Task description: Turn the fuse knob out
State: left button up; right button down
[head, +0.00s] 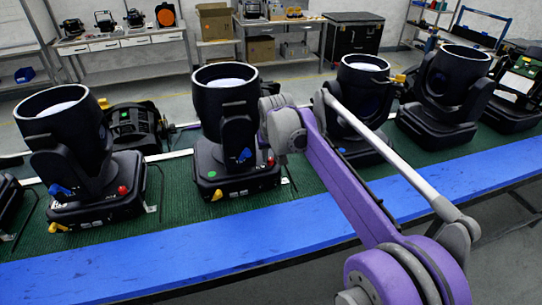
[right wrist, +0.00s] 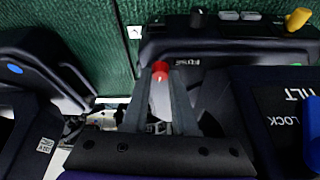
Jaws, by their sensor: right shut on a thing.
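In the right wrist view, a red knob (right wrist: 159,66) sits at the tips of my right gripper (right wrist: 160,78). Its two grey fingers close in on the knob from both sides, and a pale grey-white shaft (right wrist: 161,98) shows between them. The knob is beside a black lamp base (right wrist: 240,48). In the head view, red knobs show on the left lamp (head: 122,190) and on the second lamp (head: 271,161). My right arm reaches in from the lower right, and its fingertips are hidden there. My left gripper is out of view.
Several black lamps stand in a row on a green mat (head: 180,206) behind a blue front edge (head: 200,245). In the wrist view, a yoke marked TILT LOCK (right wrist: 290,95) with a blue knob (right wrist: 312,132) is close on the right. A yellow knob (right wrist: 298,18) is at the top right.

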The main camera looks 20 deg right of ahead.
jog(key=c, duration=0.7)
grip_release()
jog(key=v, duration=1)
jog(key=shift+s+r, duration=0.25)
jog(key=shift+r, duration=0.1)
jog(key=shift+a, duration=0.1)
